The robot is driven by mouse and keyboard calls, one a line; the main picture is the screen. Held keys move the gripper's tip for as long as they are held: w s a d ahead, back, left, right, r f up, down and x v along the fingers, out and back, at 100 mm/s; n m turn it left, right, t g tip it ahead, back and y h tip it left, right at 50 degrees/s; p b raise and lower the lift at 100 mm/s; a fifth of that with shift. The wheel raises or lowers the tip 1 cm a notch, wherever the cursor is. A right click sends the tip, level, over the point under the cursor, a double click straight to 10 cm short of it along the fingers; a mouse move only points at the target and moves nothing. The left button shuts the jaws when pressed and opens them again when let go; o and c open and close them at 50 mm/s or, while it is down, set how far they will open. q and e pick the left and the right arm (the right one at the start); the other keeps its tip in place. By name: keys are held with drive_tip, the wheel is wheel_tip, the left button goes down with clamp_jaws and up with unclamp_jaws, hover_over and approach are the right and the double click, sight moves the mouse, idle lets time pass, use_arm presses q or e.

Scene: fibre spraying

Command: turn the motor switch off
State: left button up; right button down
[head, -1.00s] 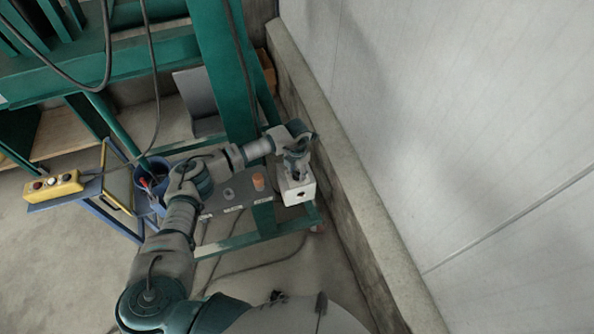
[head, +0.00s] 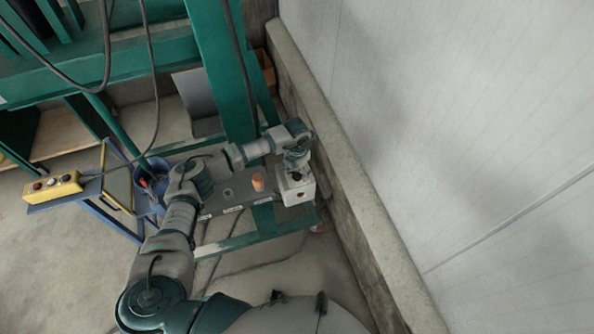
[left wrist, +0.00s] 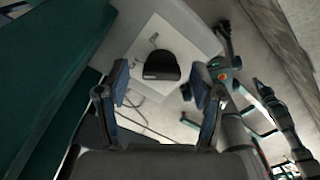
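The motor switch is a black knob (left wrist: 161,65) on a white box (left wrist: 178,32), seen in the left wrist view. In the head view the white box (head: 298,192) is at the end of the grey panel, near the wall. My left gripper (left wrist: 162,84) is open, with one finger on each side of the knob in that view. The fingers look apart from the knob; I cannot tell the depth between them. In the head view my left gripper (head: 296,168) is just over the box and hides part of its top. My right gripper is not in view.
A grey panel (head: 226,196) with an orange knob (head: 258,183) is beside the box. A green steel post (head: 228,80) rises behind. A concrete ledge (head: 345,175) and pale wall run close on the right. A yellow button box (head: 53,186) is at far left.

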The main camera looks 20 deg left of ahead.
use_arm(q)
drive_tip(key=shift+r, duration=0.15)
wheel_tip(320, 180, up, 12)
drive_tip(key=shift+f, duration=0.25)
idle(0.6)
